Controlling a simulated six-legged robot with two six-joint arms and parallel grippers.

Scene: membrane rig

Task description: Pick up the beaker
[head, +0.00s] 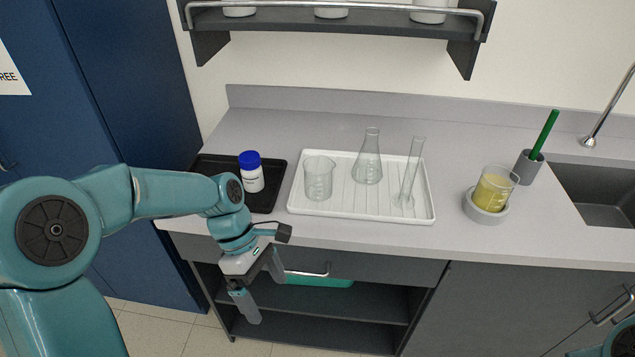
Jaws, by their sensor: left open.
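An empty clear beaker (319,178) stands upright on the left part of a white ribbed tray (361,216) on the counter. My left gripper (262,291) is open and empty. It hangs in front of the counter's front edge, lower in the picture and left of the empty beaker, and touches neither beaker. My right gripper is out of view; only a bit of that arm shows at the bottom right corner.
A conical flask (367,168) and a glass cylinder (411,175) share the white tray. A blue-capped white bottle (251,172) stands on a black tray (267,197). A grey cup with a green-handled brush (537,150) stands by the sink (597,193). A shelf (340,24) overhangs the back.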

